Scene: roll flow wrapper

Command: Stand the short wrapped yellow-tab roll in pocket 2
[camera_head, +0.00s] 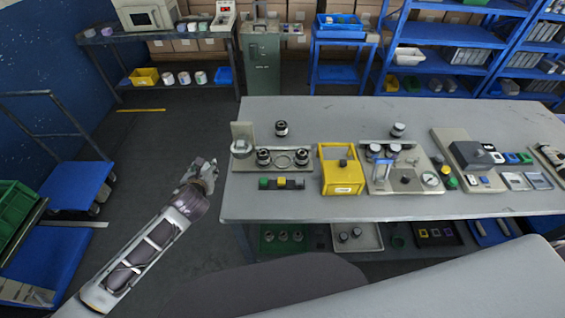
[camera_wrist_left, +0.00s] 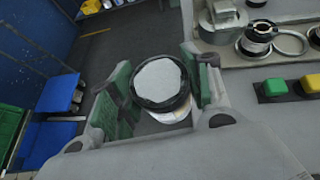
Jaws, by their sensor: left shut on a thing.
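My left gripper (camera_head: 207,168) is left of the table, over the floor, and shut on a roll. In the left wrist view, the gripper (camera_wrist_left: 160,95) has a green-padded finger on each side of this roll (camera_wrist_left: 159,82). The roll shows a pale grey round top, a black rim and a whitish lower side; I see no yellow tab on it. A grey plate (camera_head: 239,167) at the table's left end bears two dark-topped rolls (camera_head: 263,157) (camera_head: 300,156) and an empty ring (camera_head: 282,162) between them. I cannot read pocket numbers. My right gripper is out of view.
A grey fixture with an upright back (camera_head: 242,132) stands at the plate's left end. A dark roll (camera_head: 281,129) stands behind the plate. A green and yellow button strip (camera_head: 298,183) lies in front; a yellow bin (camera_head: 341,180) is to the right.

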